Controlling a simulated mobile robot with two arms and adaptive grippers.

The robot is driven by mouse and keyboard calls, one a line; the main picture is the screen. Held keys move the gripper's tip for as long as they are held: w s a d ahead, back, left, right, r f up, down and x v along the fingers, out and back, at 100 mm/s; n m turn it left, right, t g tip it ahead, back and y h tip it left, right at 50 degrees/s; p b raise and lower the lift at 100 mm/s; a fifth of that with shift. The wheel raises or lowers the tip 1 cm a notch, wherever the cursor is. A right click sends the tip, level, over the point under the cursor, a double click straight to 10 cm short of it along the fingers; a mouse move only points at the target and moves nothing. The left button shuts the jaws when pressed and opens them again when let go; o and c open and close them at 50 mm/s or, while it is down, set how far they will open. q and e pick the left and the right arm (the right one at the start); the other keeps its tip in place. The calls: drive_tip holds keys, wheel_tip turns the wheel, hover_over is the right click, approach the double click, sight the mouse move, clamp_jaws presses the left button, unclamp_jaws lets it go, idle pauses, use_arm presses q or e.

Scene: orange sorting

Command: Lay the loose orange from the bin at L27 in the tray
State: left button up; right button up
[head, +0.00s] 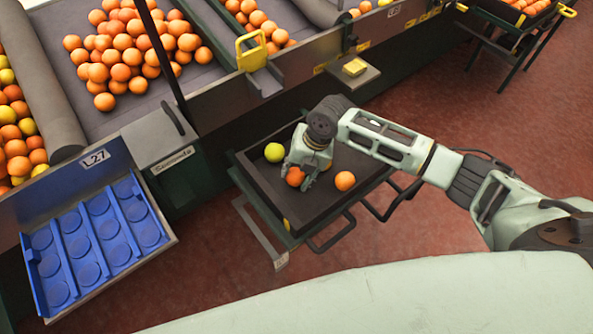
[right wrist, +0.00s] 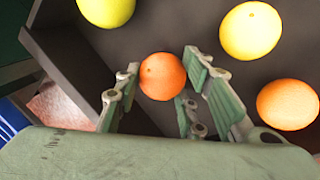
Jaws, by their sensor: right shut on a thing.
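My right gripper (head: 303,178) reaches down into a dark open bin (head: 262,190) and is shut on an orange (head: 294,177). In the right wrist view that orange (right wrist: 163,76) sits between the fingertips of the gripper (right wrist: 160,85), still low in the bin; I cannot tell whether it touches the floor. Another orange (head: 345,180) lies to its right, and a yellow-green fruit (head: 274,152) lies at the far left corner. The right wrist view also shows a yellow fruit (right wrist: 250,30). A blue tray (head: 75,228) with empty round hollows lies at the left below the L27 label (head: 95,157). My left gripper is out of view.
Oranges are heaped on the sorting belt (head: 130,120) behind. Red floor is clear in front.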

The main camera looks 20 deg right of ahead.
drive_tip(key=shift+f, duration=0.25)
drive_tip(key=o, duration=1.2)
drive_tip(key=shift+o, duration=0.2)
drive_tip(key=o, duration=0.6)
drive_tip(key=shift+c, duration=0.2)
drive_tip(key=shift+r, duration=0.15)
drive_tip(key=shift+r+p, duration=3.6)
drive_tip(key=shift+r, duration=0.3)
